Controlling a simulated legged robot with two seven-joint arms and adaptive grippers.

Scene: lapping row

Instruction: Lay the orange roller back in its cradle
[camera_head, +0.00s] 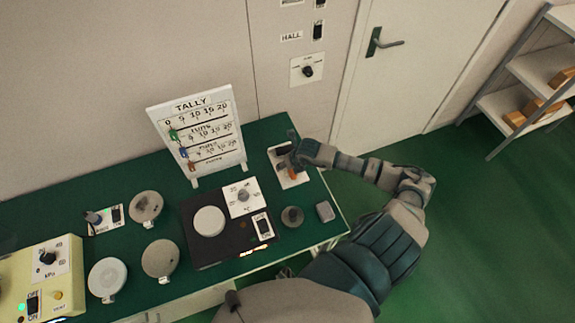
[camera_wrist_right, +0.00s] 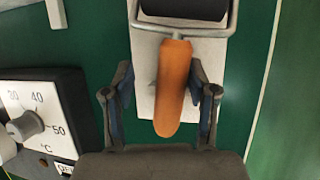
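The roller has an orange handle (camera_wrist_right: 173,88), a wire frame and a dark drum (camera_wrist_right: 185,8), cut off by the top edge of the right wrist view. It lies over a white plate (camera_wrist_right: 145,60), apparently its cradle; I cannot tell how it is seated. In the head view the white plate (camera_head: 297,181) is at the back right of the green bench, and the orange handle (camera_head: 293,173) shows in part. My right gripper (camera_wrist_right: 163,95) is open, its fingers on either side of the handle with a gap at the left. My left gripper is not in view.
On the green bench, a black hotplate unit (camera_head: 188,222) with a dial stands left of the plate. A white tally board (camera_head: 213,158) stands behind it.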

